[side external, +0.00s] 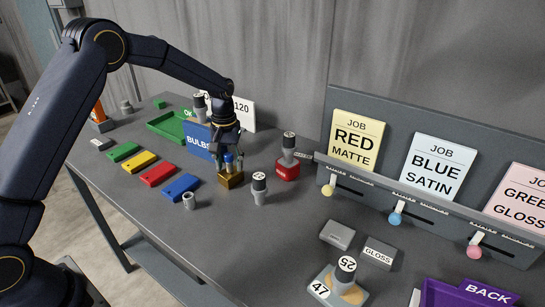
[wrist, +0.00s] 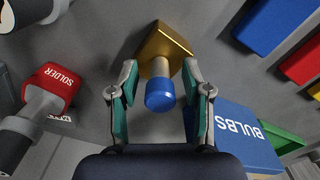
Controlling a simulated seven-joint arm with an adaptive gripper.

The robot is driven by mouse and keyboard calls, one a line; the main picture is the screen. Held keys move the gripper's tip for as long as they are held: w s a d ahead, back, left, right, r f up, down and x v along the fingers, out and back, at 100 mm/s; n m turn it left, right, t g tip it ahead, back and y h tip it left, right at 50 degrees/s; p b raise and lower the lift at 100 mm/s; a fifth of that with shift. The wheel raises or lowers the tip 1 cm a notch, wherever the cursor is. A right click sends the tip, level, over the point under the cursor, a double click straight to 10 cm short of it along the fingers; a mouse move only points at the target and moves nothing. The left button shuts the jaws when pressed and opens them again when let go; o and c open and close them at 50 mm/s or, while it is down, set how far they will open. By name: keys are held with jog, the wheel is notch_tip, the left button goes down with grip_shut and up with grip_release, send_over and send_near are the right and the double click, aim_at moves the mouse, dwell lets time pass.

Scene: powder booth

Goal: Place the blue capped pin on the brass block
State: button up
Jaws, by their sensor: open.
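The blue capped pin (side external: 228,158) stands on the brass block (side external: 231,180), near the middle of the table. In the wrist view, its blue cap (wrist: 160,94) faces the camera, and its pale shaft meets the brass block (wrist: 165,42) behind it. My gripper (wrist: 160,72) is open, with one teal-padded finger on each side of the pin and visible gaps to both. In the side view, my gripper (side external: 229,156) is directly above the brass block, pointing down around the pin. The exact seating of the pin's base is hard to see.
The blue BULBS box (side external: 199,141) stands close beside my gripper. The red SOLDER block (side external: 287,170) with a capped post is to the right, and another capped post (side external: 259,187) stands in front. Coloured blocks, including a blue one (side external: 181,187), lie to the left.

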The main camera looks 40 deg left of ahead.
aim_at(228, 154)
notch_tip(228, 154, up, 12)
jog(key=shift+f, duration=0.1)
jog(key=s+d+r+m+t, duration=0.2)
jog(key=s+r+m+t, duration=0.1)
jog(key=s+r, duration=0.85)
jog(key=s+f+m+t, duration=0.1)
jog(key=s+f, duration=0.1)
jog(key=s, duration=0.7)
jog(key=s+f+m+t, duration=0.1)
jog(key=s+m, duration=0.1)
jog(key=s, duration=0.7)
jog(key=shift+d+f+t, duration=0.3)
jog(key=shift+d+f, duration=0.05)
jog(key=shift+d, duration=0.1)
